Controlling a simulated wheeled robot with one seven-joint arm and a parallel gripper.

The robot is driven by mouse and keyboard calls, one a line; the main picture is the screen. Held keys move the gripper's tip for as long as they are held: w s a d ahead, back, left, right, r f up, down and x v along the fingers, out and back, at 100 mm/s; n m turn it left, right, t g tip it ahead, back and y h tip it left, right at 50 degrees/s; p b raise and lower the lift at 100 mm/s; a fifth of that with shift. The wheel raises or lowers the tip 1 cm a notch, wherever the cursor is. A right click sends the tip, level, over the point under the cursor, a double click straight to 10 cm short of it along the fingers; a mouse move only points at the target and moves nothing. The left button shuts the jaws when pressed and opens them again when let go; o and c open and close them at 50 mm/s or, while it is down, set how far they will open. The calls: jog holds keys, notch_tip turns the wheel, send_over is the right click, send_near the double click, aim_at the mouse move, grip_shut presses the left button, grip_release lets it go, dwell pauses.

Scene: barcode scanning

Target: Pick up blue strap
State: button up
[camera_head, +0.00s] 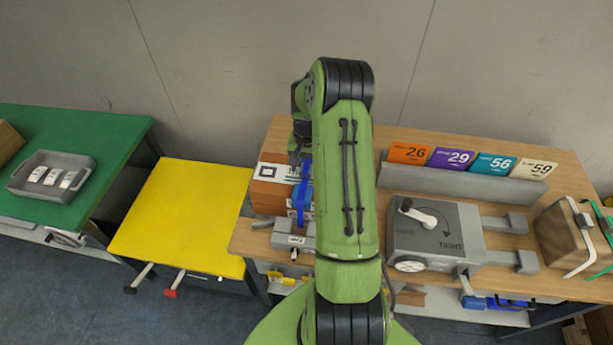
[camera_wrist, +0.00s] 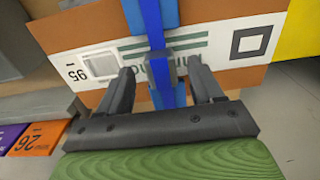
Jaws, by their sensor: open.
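The blue strap (camera_head: 301,188) runs upright at the face of an orange-brown box (camera_head: 272,188) with a white label, on the wooden table behind my arm. In the wrist view, the blue strap (camera_wrist: 152,25) crosses the box's white label (camera_wrist: 188,50) and passes down between my fingers. A small grey piece (camera_wrist: 161,72) sits on the strap there. My gripper (camera_wrist: 160,82) is open, with one finger on each side of the strap. I cannot tell whether either finger touches it. In the head view my arm hides part of the box and most of my gripper.
A grey device (camera_head: 436,236) with a crank and the word TIGHT stands right of my arm. Numbered cards (camera_head: 408,153) stand in a grey rack behind it. A strapped box (camera_head: 568,240) sits at the right. A yellow table (camera_head: 185,215) and a green table (camera_head: 75,135) stand left.

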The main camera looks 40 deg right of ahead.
jog(key=shift+w+f, duration=0.2)
jog(key=shift+f, duration=0.9)
jog(key=shift+s+r, duration=0.1)
jog(key=shift+c, duration=1)
jog(key=c, duration=0.9)
